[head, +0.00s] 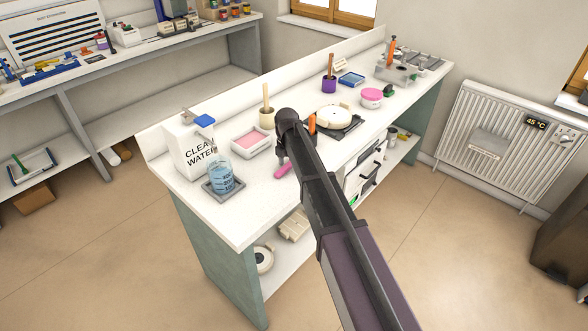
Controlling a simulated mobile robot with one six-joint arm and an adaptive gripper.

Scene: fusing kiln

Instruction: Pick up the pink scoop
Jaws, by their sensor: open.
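The pink scoop (283,170) lies on the white worktop, right of the tray of pink powder (251,149). Only a short pink part of it shows; the rest is hidden behind my arm and gripper. My gripper (281,157) is pointed down just above the scoop, mostly covered by my own arm. It is open. I cannot tell whether its fingers touch the scoop or sit around it.
A cream pot with a stick (267,118) is behind the powder tray. The front left worktop is clear.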

